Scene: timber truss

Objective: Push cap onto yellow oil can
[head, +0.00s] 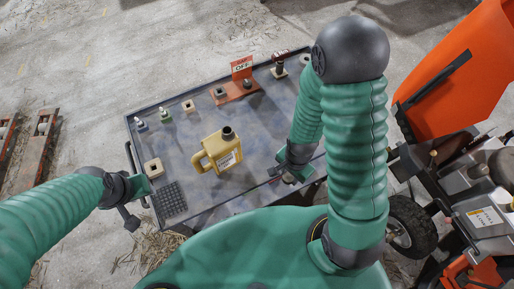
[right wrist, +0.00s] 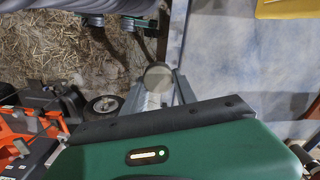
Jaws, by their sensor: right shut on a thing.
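The yellow oil can (head: 220,153) stands upright on the blue-grey table, with its handle to the left and a label on its side. A dark round part (head: 228,132) tops it; I cannot tell its details. My right gripper (head: 290,178) is to the right of the can, apart from it, near the table's front edge. In the right wrist view it is shut on a round greyish piece (right wrist: 158,77), which looks like the cap. A yellow edge (right wrist: 285,9) shows at the top right there, likely the can. My left gripper (head: 131,205) is at the table's left corner, its jaws unclear.
The table (head: 185,130) has a raised rim. A red-orange "OFF" stand (head: 241,69) and several small blocks with pegs line its back. A wooden block (head: 153,168) and a dark grid pad (head: 170,200) lie left of the can. An orange machine (head: 455,65) stands right.

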